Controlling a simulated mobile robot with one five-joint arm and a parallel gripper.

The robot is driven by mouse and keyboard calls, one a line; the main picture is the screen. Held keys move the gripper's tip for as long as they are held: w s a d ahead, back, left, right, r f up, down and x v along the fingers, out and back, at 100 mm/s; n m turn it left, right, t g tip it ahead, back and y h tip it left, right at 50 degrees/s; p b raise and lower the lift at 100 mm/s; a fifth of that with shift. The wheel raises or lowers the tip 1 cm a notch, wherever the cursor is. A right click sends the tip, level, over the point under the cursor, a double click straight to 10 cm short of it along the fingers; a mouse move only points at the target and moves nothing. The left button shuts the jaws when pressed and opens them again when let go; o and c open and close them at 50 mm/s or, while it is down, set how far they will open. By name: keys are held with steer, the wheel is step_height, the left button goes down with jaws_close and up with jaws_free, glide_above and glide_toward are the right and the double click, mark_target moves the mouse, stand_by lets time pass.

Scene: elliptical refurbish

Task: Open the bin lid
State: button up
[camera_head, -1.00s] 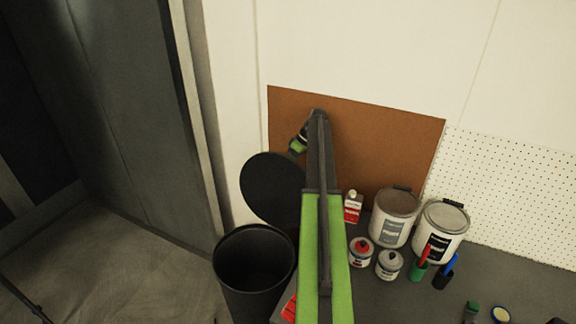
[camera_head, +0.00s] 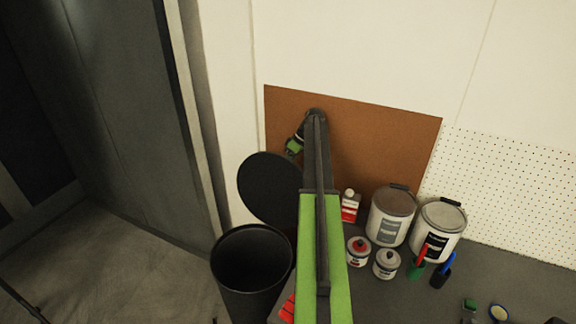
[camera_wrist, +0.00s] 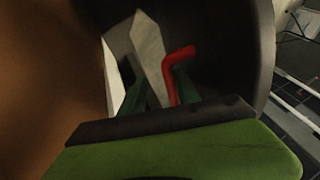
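The black round bin (camera_head: 240,290) stands at the lower middle of the head view, with its mouth uncovered. Its dark round lid (camera_head: 268,188) is raised and tilted up behind the mouth, towards the wall. My gripper (camera_head: 293,147) is just above and behind the lid's upper right edge, near the brown board. In the wrist view, my gripper (camera_wrist: 163,88) has green fingers in front of a dark curved surface. A red bent piece and a pale pointed shape show around the fingers. I cannot tell whether they are held or whether the fingers are closed.
A dark worktop (camera_head: 408,290) on the right carries paint cans (camera_head: 391,216), small jars (camera_head: 386,264), a red and white bottle (camera_head: 350,206) and red and blue tools. A brown board (camera_head: 390,145) and a pegboard (camera_head: 515,200) are behind. Floor (camera_head: 120,270) is open at left.

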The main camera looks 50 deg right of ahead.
steer(key=p+v, duration=1.5)
steer(key=v, duration=0.2)
steer(key=shift+r, duration=0.15)
steer(key=shift+d, duration=0.15)
